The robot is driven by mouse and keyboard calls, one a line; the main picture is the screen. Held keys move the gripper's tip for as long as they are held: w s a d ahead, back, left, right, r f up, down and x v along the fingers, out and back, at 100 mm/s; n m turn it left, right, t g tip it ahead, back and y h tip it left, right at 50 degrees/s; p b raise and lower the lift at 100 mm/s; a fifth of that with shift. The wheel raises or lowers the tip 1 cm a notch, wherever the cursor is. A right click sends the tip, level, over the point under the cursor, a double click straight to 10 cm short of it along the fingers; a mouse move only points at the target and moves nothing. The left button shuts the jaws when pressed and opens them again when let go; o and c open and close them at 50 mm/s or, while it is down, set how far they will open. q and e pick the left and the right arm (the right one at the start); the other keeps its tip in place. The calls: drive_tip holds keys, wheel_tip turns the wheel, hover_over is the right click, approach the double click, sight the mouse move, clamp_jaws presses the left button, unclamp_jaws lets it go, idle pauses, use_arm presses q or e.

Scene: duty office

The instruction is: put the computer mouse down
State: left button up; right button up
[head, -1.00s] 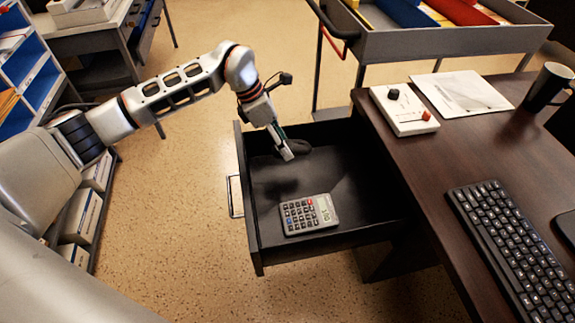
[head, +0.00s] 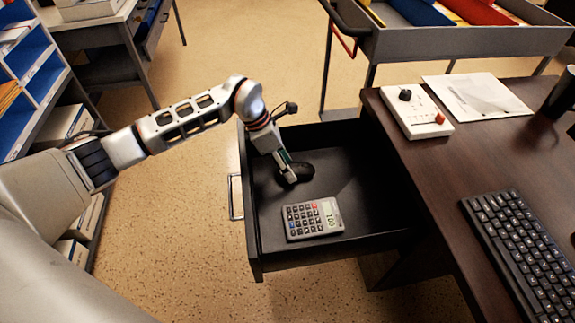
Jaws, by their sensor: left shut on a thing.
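The computer mouse (head: 301,171) is black and sits in the fingers of my left gripper (head: 288,174). The gripper is shut on it, low inside the open black drawer (head: 376,221), behind the calculator. The mouse is dark against the dark drawer, so I cannot tell whether it touches the drawer floor. The gripper covers part of the mouse. My right gripper is not in view.
A grey calculator (head: 312,218) lies in the front part of the drawer. The dark desk (head: 455,170) to the right holds a keyboard (head: 520,250), a control box (head: 415,112), papers (head: 478,96) and a mug (head: 562,96). Drawer floor right of the mouse is clear.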

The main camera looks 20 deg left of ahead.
use_arm(q)
drive_tip(key=o, duration=0.9)
drive_tip(key=shift+f, duration=0.15)
drive_tip(key=shift+c, duration=0.2)
drive_tip(key=shift+o, duration=1.3)
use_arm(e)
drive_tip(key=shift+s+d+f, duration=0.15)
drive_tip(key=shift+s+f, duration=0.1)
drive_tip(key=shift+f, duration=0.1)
use_arm(q)
drive_tip(key=shift+a+r, duration=0.15)
drive_tip(key=shift+r, duration=0.35)
drive_tip(key=p+v, duration=0.3)
drive_tip(key=v, duration=0.8)
drive_tip(key=shift+r, duration=0.2)
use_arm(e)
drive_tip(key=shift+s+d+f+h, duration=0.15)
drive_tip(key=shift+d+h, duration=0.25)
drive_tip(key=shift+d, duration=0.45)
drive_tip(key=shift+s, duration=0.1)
